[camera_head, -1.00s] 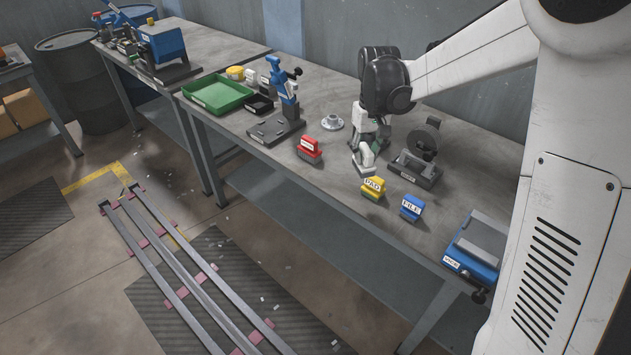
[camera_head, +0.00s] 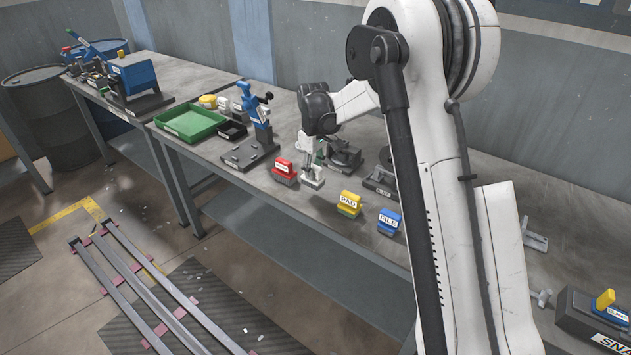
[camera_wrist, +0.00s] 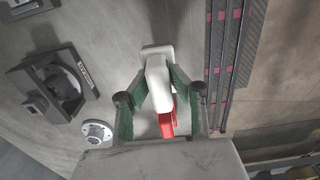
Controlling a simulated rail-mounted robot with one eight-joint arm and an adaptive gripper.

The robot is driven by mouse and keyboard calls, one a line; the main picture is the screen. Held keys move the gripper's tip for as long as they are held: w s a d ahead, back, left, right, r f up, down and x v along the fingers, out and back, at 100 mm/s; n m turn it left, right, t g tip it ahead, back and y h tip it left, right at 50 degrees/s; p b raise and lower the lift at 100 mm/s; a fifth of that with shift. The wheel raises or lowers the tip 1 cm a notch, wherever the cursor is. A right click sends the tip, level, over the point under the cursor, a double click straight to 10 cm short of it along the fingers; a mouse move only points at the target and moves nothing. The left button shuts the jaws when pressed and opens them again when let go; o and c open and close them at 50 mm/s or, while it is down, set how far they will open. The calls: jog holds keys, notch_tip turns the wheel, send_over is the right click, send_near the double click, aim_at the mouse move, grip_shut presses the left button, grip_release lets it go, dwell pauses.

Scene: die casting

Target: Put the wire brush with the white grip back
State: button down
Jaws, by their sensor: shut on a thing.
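The wire brush with the white grip (camera_wrist: 158,82) is between the green-padded fingers of my gripper (camera_wrist: 161,90) in the wrist view. My gripper is shut on it. In the head view the white brush (camera_head: 313,178) hangs below my gripper (camera_head: 308,150), at the front part of the bench. I cannot tell whether its lower end touches the bench top. A red block with a white label (camera_head: 285,170) stands close to the left of it. Red also shows just behind the white grip in the wrist view (camera_wrist: 166,122). The bristles cannot be made out.
A yellow PAD block (camera_head: 349,203) and a blue FILE block (camera_head: 389,221) stand to the right. A dark fixture (camera_head: 343,155) is behind my gripper. A flanged metal part (camera_wrist: 97,132) shows in the wrist view. A blue press (camera_head: 258,117) and green tray (camera_head: 190,122) stand left.

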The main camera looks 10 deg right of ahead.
aim_at(315, 181)
jog(key=shift+w+d+f, duration=0.2)
jog(key=shift+d+f, duration=0.1)
jog(key=shift+d, duration=0.1)
jog(key=shift+f, duration=1.95)
jog(key=shift+f, duration=0.25)
jog(key=c, duration=1.6)
grip_release()
jog(key=shift+r, duration=0.1)
jog(key=shift+o, duration=0.2)
